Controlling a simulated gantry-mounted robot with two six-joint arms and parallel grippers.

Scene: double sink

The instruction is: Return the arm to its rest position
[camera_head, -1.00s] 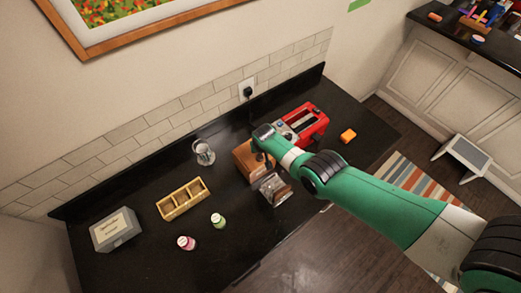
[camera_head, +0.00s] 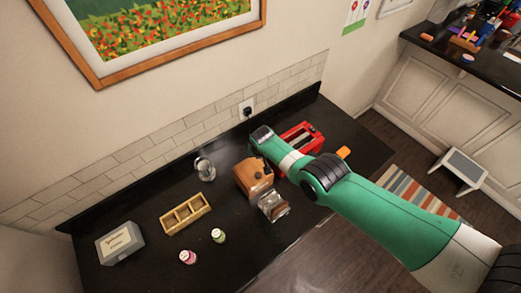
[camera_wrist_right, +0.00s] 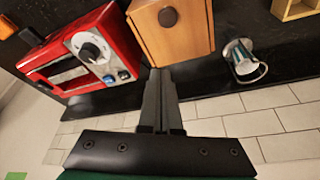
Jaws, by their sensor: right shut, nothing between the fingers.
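My right arm, green with black and white joints, reaches in from the right in the head view, over the black counter. Its gripper (camera_wrist_right: 160,75) shows in the right wrist view with its two dark fingers shut together and nothing between them. The fingertips appear in front of a wooden box with a dark round knob (camera_wrist_right: 168,17); I cannot tell whether they touch. The wooden box also shows in the head view (camera_head: 252,180). My left gripper is not in view.
A red toaster (camera_head: 302,138) stands behind the arm, partly hidden. A clear container (camera_head: 273,206) is in front of the wooden box.

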